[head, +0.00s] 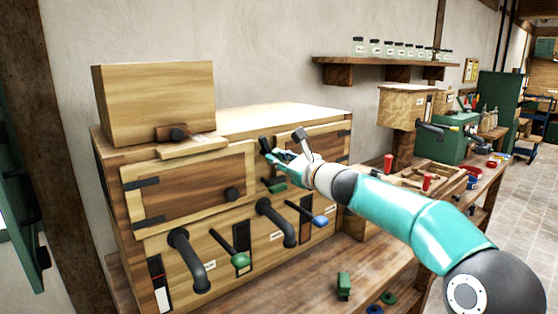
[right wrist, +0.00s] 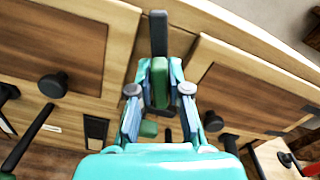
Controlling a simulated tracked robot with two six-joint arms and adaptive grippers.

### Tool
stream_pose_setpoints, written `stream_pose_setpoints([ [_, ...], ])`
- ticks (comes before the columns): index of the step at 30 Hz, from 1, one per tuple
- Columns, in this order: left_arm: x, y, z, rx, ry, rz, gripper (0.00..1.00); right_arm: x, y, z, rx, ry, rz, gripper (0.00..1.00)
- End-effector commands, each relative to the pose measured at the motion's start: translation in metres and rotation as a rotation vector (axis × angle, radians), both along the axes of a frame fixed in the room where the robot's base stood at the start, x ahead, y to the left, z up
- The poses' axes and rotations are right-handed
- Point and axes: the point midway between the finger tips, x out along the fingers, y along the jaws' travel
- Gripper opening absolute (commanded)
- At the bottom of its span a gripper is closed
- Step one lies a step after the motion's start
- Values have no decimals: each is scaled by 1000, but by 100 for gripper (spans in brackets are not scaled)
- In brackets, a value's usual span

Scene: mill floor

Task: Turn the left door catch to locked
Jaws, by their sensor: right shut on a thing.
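The wooden cabinet's left door (head: 190,185) is closed, with a black knob (head: 232,194) and dark hinges on its left side. My right gripper (head: 285,160) is at the post between the two doors. In the right wrist view, my gripper (right wrist: 160,88) is shut on a catch with a green grip (right wrist: 160,72). Its black bar (right wrist: 158,33) stands upright in that view, along the post. A second green piece (head: 275,186) sits just below the gripper. My fingers partly hide the catch, and its label, if any, cannot be read. My left gripper is not in view.
Below the doors are curved black handles (head: 188,262), a green-tipped lever (head: 240,260) and a blue-tipped lever (head: 320,220). A wooden box (head: 155,105) stands on the cabinet. The right door (right wrist: 240,95) is beside my gripper. Small green parts (head: 343,285) lie on the bench.

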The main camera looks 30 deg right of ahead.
Motion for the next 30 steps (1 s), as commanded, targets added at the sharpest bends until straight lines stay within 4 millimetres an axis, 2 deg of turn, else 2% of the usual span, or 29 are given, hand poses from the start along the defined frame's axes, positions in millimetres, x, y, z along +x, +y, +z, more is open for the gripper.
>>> stream_pose_setpoints([
  [11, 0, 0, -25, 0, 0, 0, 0, 0, 2, -5, -241, -19, 1, 0],
  [30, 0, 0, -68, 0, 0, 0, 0, 0, 4, -8, -842, -65, 5, 0],
])
